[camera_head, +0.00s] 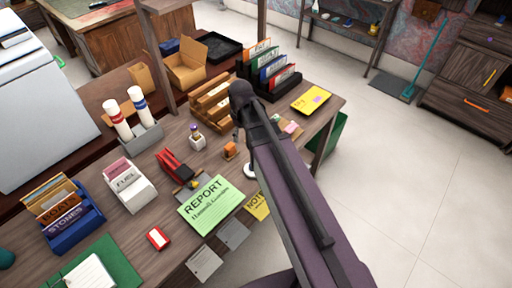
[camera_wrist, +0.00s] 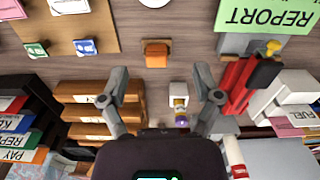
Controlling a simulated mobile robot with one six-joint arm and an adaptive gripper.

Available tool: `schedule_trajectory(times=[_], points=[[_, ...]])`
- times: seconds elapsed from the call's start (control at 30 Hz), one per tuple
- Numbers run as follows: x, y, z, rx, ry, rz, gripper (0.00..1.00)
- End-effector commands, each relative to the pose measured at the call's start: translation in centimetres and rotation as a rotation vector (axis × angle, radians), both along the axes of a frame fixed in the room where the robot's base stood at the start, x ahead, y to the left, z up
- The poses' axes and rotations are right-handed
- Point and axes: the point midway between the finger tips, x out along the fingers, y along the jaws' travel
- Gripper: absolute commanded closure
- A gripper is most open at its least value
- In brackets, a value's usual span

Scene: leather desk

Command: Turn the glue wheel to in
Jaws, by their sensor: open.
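A small white holder (camera_head: 197,141) stands on the desk with an upright piece with a purple top (camera_head: 194,128) in it; this looks like the glue. In the wrist view the glue (camera_wrist: 180,103) shows from above, with white, yellowish and purple parts. I cannot tell the wheel's setting. My gripper (camera_wrist: 163,84) is open and empty, its two fingers spread above the desk. The glue appears between the fingers in the picture, nearer the right finger, and apart from both. In the head view my arm hides the gripper.
An orange block (camera_wrist: 156,53) is beside the glue. A wooden tiered organizer (camera_head: 211,102) stands behind it, a red stapler-like tool (camera_head: 173,165) to the left, and a green REPORT sheet (camera_head: 211,204) in front. A file rack (camera_head: 283,84) is at the back right.

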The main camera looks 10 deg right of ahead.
Motion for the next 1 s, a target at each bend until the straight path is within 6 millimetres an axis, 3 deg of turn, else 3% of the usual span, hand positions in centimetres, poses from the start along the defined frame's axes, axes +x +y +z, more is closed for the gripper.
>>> schedule_trajectory(times=[0.5, 1.0], points=[[-4.8, -3.0, -1.5, 0.0, 0.0, -0.346, 0.18], [-5.3, -3.4, -1.6, 0.0, 0.0, -0.402, 0.18]])
